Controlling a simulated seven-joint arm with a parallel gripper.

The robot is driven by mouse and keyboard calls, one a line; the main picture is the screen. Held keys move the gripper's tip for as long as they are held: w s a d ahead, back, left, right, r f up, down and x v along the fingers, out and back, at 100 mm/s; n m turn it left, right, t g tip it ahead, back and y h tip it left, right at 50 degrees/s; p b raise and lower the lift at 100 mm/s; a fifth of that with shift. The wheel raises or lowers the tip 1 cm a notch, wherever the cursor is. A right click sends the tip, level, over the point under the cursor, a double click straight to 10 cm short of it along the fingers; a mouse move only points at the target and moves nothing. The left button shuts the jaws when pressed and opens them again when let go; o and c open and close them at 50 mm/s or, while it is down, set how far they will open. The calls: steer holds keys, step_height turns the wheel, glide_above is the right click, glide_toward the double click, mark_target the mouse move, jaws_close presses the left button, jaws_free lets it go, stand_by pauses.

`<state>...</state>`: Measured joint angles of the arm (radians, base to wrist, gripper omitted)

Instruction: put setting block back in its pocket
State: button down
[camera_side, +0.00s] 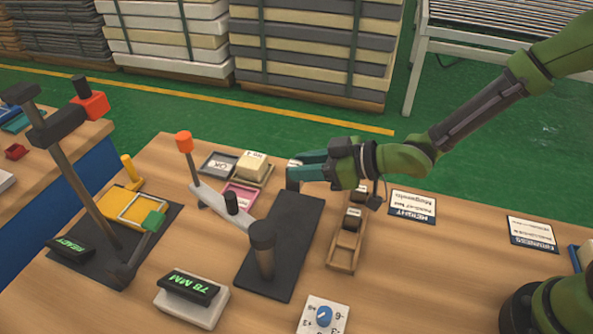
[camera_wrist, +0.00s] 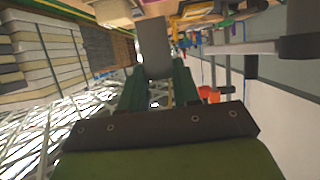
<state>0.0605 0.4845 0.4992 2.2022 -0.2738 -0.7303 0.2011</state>
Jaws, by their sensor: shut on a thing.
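My gripper (camera_side: 308,171) is above the far part of the table, its teal fingers pointing left and shut on a setting block (camera_side: 293,177). The block is dark grey with a white label on top, mostly hidden by the fingers. In the wrist view the block (camera_wrist: 154,48) shows as a plain grey slab between the fingertips of my gripper (camera_wrist: 158,82). A narrow wooden rack (camera_side: 343,262) lies to the right and nearer the camera. Two dark blocks with pale labels, a near one (camera_side: 352,219) and a far one (camera_side: 360,196), sit in it. My wrist partly covers the rack's far end.
A black base plate (camera_side: 290,250) with a post and lever arm stands left of the rack. A grey OK tray (camera_side: 218,164), a tray of cream pieces (camera_side: 252,168) and a pink tray (camera_side: 239,196) lie near the gripper. A 78 MM display (camera_side: 190,287) and dial box (camera_side: 323,316) stand in front.

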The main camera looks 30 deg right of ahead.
steer(key=s+d+r+n+g+y, duration=0.2)
steer(key=s+d+n+g+y, duration=0.2)
steer(key=s+n+g, duration=0.65)
steer(key=shift+m+t, duration=0.45)
steer(key=shift+m, duration=0.3)
steer(key=shift+s+a+f, duration=0.1)
steer(key=shift+s+f, duration=0.3)
steer(key=shift+f, duration=0.9)
steer(key=shift+s+d+f, duration=0.1)
steer(key=shift+s+f, duration=0.3)
steer(key=shift+f, duration=0.9)
steer(key=shift+s+a+f, duration=0.1)
steer(key=shift+s+f, duration=0.3)
steer(key=shift+f, duration=0.9)
steer(key=shift+f, duration=0.3)
steer(key=shift+f, duration=0.3)
steer(key=c, duration=0.8)
jaws_free()
